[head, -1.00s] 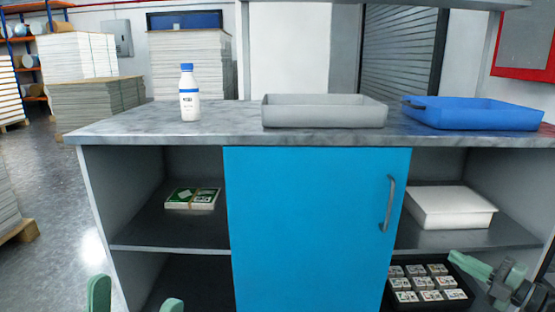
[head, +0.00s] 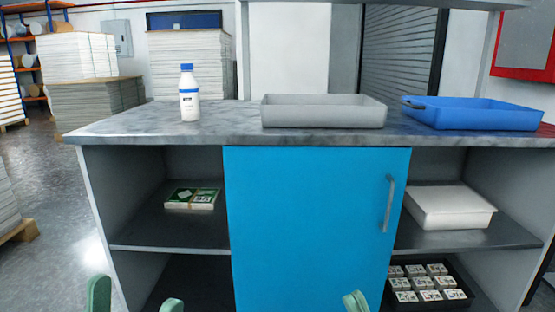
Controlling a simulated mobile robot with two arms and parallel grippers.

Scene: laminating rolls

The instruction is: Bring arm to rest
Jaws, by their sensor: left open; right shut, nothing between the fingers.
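My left gripper (head: 135,299) shows as two green fingertips at the bottom left edge, spread apart with nothing between them. It is in front of the left part of the counter unit (head: 150,136). My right gripper (head: 356,301) shows as green fingertips close together at the bottom edge, in front of the lower part of the blue cabinet door (head: 310,225). It is shut and empty. The rest of both arms is out of view.
A white bottle with a blue cap (head: 189,95), a grey tray (head: 325,112) and a blue tray (head: 470,114) stand on the counter. The shelves hold green-and-white packs (head: 191,198), a white box (head: 450,207) and a black tray of small packs (head: 465,301). The door is closed.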

